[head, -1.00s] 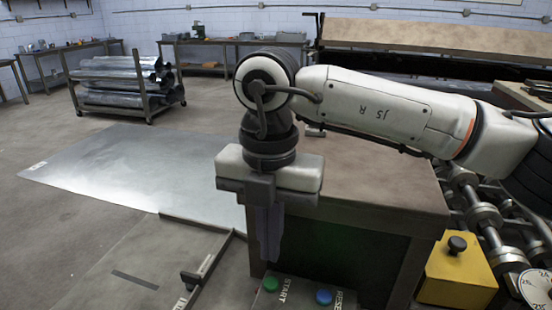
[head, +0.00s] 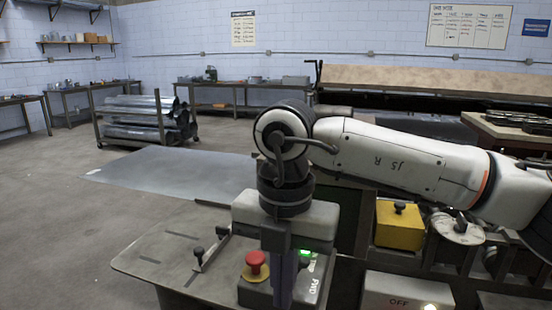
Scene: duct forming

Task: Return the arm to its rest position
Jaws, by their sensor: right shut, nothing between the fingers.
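My right arm reaches in from the right in the head view and bends down at the wrist. My right gripper (head: 284,288) points down, its fingers together with nothing between them. It hangs in front of a control box (head: 256,294) with a red mushroom button (head: 256,262), a lit green button (head: 305,253) and a FWD label. The gripper hides part of this box, and I cannot tell whether it touches it. My left gripper is not in view.
A flat metal sheet (head: 165,168) lies behind the grey table (head: 150,262). A yellow box with a black knob (head: 400,228), a dial (head: 458,230) and an OFF panel (head: 400,290) stand at right. A rolled-duct cart (head: 140,120) is at back left. Floor at left is clear.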

